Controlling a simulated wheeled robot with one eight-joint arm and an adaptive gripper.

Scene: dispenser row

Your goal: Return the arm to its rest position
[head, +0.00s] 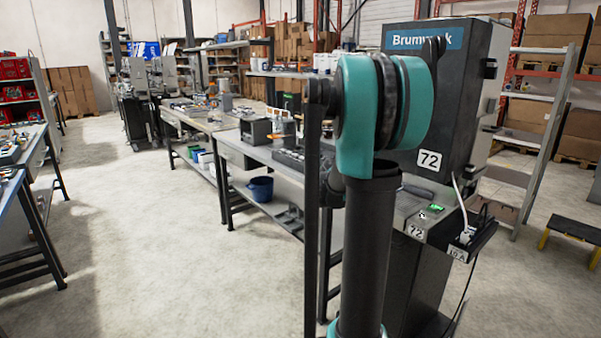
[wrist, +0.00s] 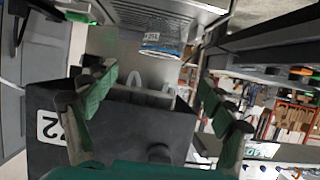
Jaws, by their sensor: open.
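My arm, teal and black, stands upright in the front of the head view, right of the middle. Its far end and my gripper do not show there. In the wrist view my gripper (wrist: 157,82) is open, its two green-padded fingers spread wide with nothing held between them. The wrist view is strongly tilted.
A tall dark dispenser (head: 465,95) marked 72 stands close behind my arm, with a small dark holder (head: 472,240) and cable on its right side. A workbench (head: 285,165) runs left of it. A blue bucket (head: 261,188) stands below. The floor at left centre is clear.

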